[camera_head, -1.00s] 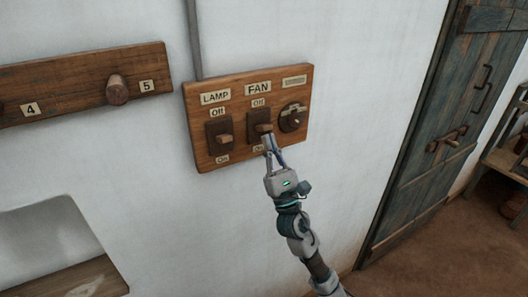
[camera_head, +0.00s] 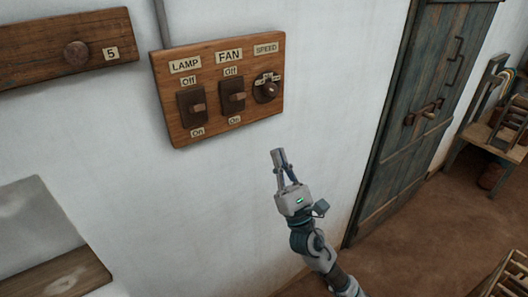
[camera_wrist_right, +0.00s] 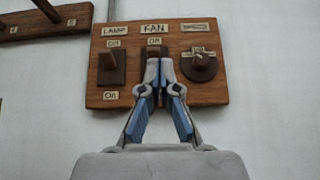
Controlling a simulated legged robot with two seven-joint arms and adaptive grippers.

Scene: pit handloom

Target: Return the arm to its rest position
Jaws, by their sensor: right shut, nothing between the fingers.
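My right gripper (camera_head: 279,157) is shut and empty, pointing up in front of the white wall, below and right of the wooden switch panel (camera_head: 210,60) and apart from it. In the right wrist view its closed fingertips (camera_wrist_right: 159,68) overlap the lower part of the fan switch (camera_wrist_right: 153,52). The panel carries a lamp switch (camera_head: 192,107), the fan switch, also seen in the head view (camera_head: 232,96), and a round speed knob (camera_head: 268,89). I cannot tell surely which way the switch levers are set. My left gripper is out of view.
A wooden peg rail (camera_head: 40,38) is on the wall at upper left, above a recess with a wooden ledge (camera_head: 60,277). A blue-grey door (camera_head: 415,110) and a wooden rack (camera_head: 480,132) stand at right. The wall around the gripper is clear.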

